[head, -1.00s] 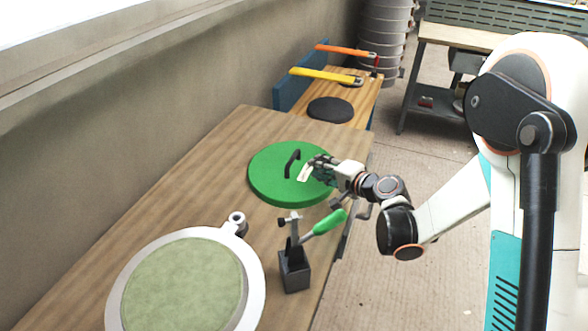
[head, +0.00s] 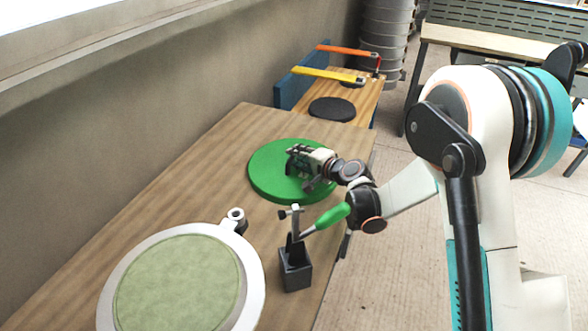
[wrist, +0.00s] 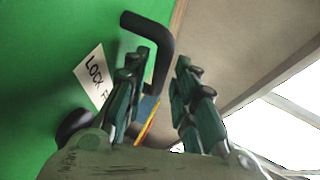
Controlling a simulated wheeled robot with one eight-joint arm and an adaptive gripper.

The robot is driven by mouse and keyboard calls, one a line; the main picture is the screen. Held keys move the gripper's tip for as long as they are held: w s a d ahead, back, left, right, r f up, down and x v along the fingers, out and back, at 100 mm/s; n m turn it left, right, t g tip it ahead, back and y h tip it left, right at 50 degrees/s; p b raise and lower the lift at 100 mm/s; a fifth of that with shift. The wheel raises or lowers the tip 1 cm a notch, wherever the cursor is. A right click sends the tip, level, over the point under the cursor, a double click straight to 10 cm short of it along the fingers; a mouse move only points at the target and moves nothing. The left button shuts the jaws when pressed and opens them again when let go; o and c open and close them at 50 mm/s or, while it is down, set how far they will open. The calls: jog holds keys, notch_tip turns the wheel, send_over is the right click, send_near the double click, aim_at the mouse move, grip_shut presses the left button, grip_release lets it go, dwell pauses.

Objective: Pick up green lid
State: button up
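The green lid (head: 266,185) is a round disc lying flat on the wooden table. In the wrist view the lid (wrist: 50,40) fills the left side, with its black bent handle (wrist: 160,38) and a white tag (wrist: 95,76) lettered "LOCK". My gripper (head: 293,157) is over the lid and hides the handle in the head view. In the wrist view my gripper (wrist: 160,66) is open, its two fingers apart. The handle's near end reaches into the gap, close to the left finger. I cannot tell whether they touch.
A green-handled tool stands in a dark holder (head: 295,272) in front of the lid, close to my arm. A round mould with a pale green face (head: 180,285) lies at the near left. Farther back are a black disc (head: 332,108) and yellow (head: 325,74) and orange bars.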

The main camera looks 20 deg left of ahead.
jog(key=x, duration=0.2)
jog(key=shift+w+a+f+b, duration=0.15)
jog(key=shift+a+f+b, duration=0.05)
jog(key=shift+f+b, duration=0.1)
jog(key=shift+r, duration=0.15)
grip_shut()
jog(key=shift+r, duration=0.15)
